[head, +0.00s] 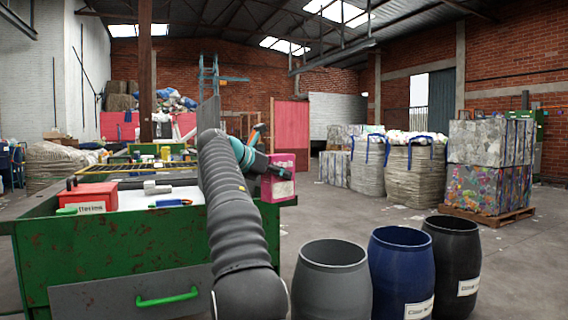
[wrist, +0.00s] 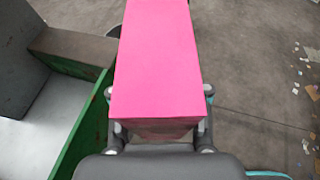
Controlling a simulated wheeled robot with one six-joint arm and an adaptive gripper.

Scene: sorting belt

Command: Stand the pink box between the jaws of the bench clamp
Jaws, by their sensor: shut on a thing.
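The pink box (head: 280,180) is at the right end of the bench in the head view, with a pale label on its face. In the wrist view the pink box (wrist: 157,60) fills the middle, between my fingers. My gripper (head: 262,164) is shut on it; it also shows in the wrist view (wrist: 160,138). The box is held beyond the green bench edge, with floor below. I cannot make out the bench clamp for sure; a grey-brown block (wrist: 72,48) beside an upright grey plate (wrist: 18,60) at the wrist view's left may be part of it.
The green bench (head: 120,245) has a red box (head: 90,194), a grey piece (head: 157,188) and a blue tool (head: 171,203) on its white top. Grey (head: 331,285), blue (head: 401,280) and black (head: 454,265) barrels stand at its right.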

